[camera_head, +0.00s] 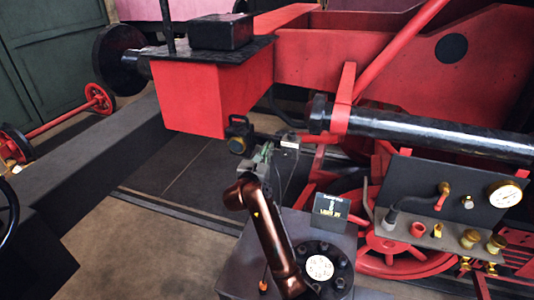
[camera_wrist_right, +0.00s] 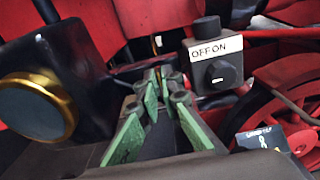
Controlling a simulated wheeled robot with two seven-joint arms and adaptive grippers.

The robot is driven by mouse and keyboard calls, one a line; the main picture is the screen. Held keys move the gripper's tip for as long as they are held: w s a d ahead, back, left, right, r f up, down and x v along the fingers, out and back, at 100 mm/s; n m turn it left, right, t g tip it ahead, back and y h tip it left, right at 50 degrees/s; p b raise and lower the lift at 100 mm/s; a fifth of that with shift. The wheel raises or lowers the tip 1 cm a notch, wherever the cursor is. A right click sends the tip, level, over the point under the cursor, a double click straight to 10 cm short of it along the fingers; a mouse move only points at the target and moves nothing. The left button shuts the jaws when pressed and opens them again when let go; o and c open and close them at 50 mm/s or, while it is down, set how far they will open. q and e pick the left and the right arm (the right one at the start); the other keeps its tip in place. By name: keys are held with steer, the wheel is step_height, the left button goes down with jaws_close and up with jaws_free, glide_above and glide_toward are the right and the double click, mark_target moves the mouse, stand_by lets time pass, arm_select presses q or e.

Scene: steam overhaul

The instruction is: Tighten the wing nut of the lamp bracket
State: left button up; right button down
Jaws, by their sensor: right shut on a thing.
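The black lamp (camera_head: 238,134) hangs beside the red buffer beam. In the right wrist view the lamp (camera_wrist_right: 72,75) fills the left side, with a brass-rimmed round lens. A dark bracket (camera_wrist_right: 128,72) runs from the lamp behind my fingertips. My right gripper (camera_head: 266,150) is just right of the lamp. In the wrist view its green-padded fingers (camera_wrist_right: 158,74) converge at the bracket and are shut on a small part there, which I take as the wing nut. The fingertips mostly hide it, so its turn and seating cannot be told. My left gripper is not in view.
A switch box (camera_wrist_right: 214,60) labelled OFF ON is close to the right of my gripper; it also shows in the head view (camera_head: 289,141). A black pipe (camera_head: 420,130) and a panel with a gauge (camera_head: 503,194) are at right.

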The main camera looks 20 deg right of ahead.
steer(key=c, duration=2.1)
jaws_free()
steer(key=v, duration=1.2)
steer(key=shift+d, duration=0.1)
